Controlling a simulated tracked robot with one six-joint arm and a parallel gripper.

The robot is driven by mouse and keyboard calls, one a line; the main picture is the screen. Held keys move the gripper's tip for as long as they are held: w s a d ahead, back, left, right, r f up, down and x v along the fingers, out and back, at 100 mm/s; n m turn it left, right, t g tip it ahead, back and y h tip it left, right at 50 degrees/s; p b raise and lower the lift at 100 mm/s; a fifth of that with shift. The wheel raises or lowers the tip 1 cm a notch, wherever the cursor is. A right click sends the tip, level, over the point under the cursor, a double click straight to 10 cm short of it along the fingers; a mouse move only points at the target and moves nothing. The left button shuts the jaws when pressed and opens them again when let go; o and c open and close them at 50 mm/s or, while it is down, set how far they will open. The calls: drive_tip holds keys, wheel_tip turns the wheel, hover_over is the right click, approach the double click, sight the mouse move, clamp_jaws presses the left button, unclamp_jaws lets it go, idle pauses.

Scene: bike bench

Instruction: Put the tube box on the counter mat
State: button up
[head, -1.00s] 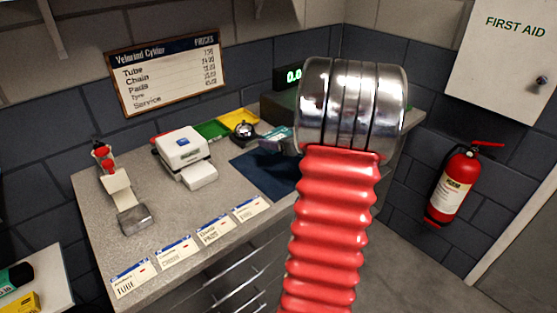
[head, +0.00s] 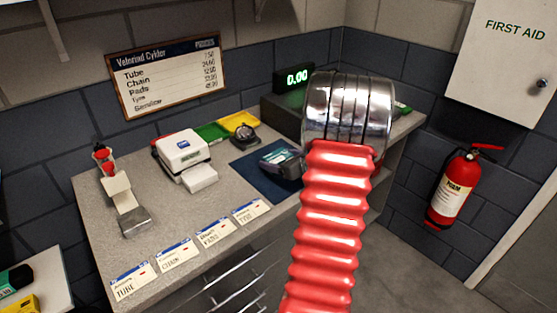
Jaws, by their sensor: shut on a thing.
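The tube box (head: 275,155), a small dark box with a pale, teal-tinted top, is over the dark blue counter mat (head: 262,183), left of my arm's chrome wrist. My gripper (head: 292,164) is mostly hidden behind that wrist and is shut on the box at its right side. The box looks low over the mat; I cannot tell whether it touches it. The mat lies on the grey counter, its right part hidden by my arm.
On the counter (head: 160,215) stand a white card printer-like device (head: 184,150), a bell (head: 244,133), coloured trays (head: 213,130) and a red-topped stand (head: 118,190). Price cards line the front edge. A lit display (head: 295,77) stands behind. A fire extinguisher (head: 456,187) hangs at right.

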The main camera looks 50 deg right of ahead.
drive_tip(key=shift+f, duration=0.1)
drive_tip(key=o, duration=1.2)
drive_tip(key=v, duration=1.2)
drive_tip(key=shift+s, duration=0.1)
